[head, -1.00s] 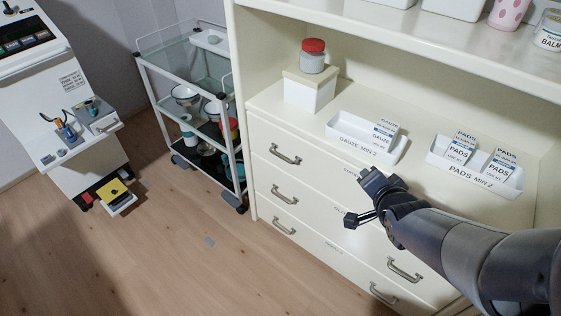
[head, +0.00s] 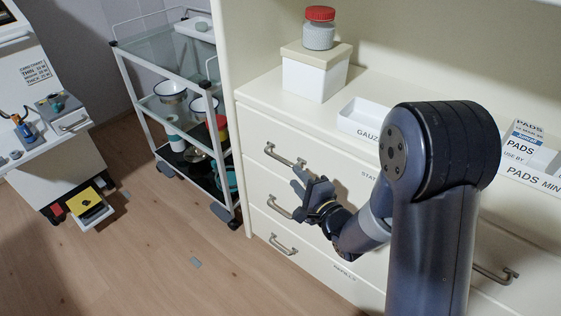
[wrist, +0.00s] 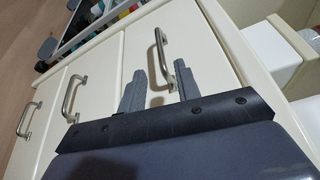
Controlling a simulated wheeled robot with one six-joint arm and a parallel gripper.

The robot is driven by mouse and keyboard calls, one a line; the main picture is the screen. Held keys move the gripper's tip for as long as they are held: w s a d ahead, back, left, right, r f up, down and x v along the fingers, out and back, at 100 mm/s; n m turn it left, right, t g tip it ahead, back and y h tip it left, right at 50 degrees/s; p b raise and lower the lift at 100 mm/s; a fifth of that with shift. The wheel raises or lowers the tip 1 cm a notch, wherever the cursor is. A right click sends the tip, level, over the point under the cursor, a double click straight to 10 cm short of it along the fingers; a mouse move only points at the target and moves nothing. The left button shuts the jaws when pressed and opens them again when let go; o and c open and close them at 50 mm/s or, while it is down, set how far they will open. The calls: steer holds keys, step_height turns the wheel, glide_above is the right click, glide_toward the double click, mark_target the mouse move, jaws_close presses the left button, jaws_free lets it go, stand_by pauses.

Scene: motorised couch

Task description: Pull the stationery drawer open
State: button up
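The stationery drawer (head: 345,163) is the top drawer of the cream cabinet, with a partly hidden label starting "STAT". It looks shut. Its grey bar handle (head: 284,155) is at the drawer's left in the head view. My gripper (head: 309,176) is open, close to the right end of that handle. In the wrist view, the same handle (wrist: 161,55) stands out from the drawer front between the lines of my two fingers (wrist: 159,70). The fingers look empty. I cannot tell whether their tips reach around the bar.
Below are the second drawer's handle (head: 279,207) and third drawer's handle (head: 283,245). A white box (head: 313,77) with a red-lidded jar (head: 319,30) stands on the cabinet top. A glass-shelved trolley (head: 140,110) stands left. The floor (head: 170,280) in front is mostly clear.

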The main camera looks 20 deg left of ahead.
mark_target(281, 159)
steer(key=b+x, duration=0.1)
steer(key=x, duration=0.8)
steer(key=shift+w+a, duration=0.15)
steer(key=shift+w, duration=0.1)
steer(key=shift+c, duration=0.5)
jaws_close()
